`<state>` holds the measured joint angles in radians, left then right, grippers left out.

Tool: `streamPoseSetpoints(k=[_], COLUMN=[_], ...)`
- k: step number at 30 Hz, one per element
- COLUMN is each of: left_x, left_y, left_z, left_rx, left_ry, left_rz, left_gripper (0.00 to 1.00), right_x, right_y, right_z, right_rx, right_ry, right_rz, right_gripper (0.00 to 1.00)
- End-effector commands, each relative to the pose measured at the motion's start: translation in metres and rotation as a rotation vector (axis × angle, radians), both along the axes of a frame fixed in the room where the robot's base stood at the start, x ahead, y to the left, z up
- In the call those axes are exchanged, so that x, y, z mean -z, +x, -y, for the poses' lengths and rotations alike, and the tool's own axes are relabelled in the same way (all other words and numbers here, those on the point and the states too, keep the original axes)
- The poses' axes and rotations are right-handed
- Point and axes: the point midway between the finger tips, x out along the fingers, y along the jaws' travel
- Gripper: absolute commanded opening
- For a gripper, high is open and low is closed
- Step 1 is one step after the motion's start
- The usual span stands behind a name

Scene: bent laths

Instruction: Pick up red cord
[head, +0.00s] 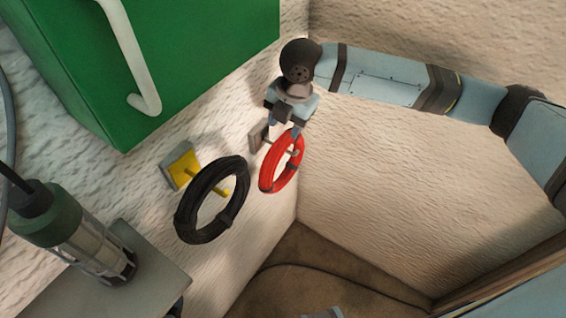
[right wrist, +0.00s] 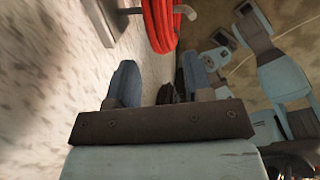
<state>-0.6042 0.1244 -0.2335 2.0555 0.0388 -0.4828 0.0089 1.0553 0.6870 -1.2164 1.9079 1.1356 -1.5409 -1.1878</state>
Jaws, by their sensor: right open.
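The red cord (head: 267,177) is a coiled ring hanging on a wall hook in the head view. It also shows at the top of the right wrist view (right wrist: 160,25). My right gripper (head: 285,127) is at the top of the coil, its fingers pointing down at it. In the right wrist view the two blue-grey fingers (right wrist: 160,80) are apart with nothing held between them. The coil lies beyond the fingertips there; I cannot tell whether they touch it. My left gripper is not seen.
A black coil (head: 183,222) hangs on a yellow hook plate (head: 181,167) left of the red one. A green cabinet (head: 190,60) with a pale handle juts out above. Open space lies right of the red cord.

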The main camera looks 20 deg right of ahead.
Motion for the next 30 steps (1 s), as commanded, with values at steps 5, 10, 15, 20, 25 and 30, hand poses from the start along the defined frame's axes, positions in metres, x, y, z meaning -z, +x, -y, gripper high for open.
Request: streamPoseSetpoints(k=[5, 10, 15, 20, 25, 30], left_x=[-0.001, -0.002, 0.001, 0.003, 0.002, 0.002], left_y=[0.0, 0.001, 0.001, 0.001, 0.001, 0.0], left_z=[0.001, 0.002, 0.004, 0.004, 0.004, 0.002], left_rx=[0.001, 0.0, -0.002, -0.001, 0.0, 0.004], left_ry=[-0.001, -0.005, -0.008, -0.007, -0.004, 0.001], left_rz=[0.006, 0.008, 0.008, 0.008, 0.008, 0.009], left_gripper=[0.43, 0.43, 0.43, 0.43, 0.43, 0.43], right_x=[0.02, 0.028, 0.052, 0.072, 0.074, 0.074], right_y=[0.003, 0.004, 0.006, 0.009, 0.009, 0.009], right_z=[-0.003, -0.004, -0.005, -0.007, -0.008, -0.008], right_rx=[0.0, -0.001, 0.0, 0.0, -0.001, -0.001], right_ry=[0.001, 0.001, 0.002, 0.002, 0.001, 0.002], right_rz=[0.0, 0.002, -0.001, 0.002, 0.003, 0.002], right_gripper=[0.47, 0.47, 0.47, 0.47, 0.47, 0.21])
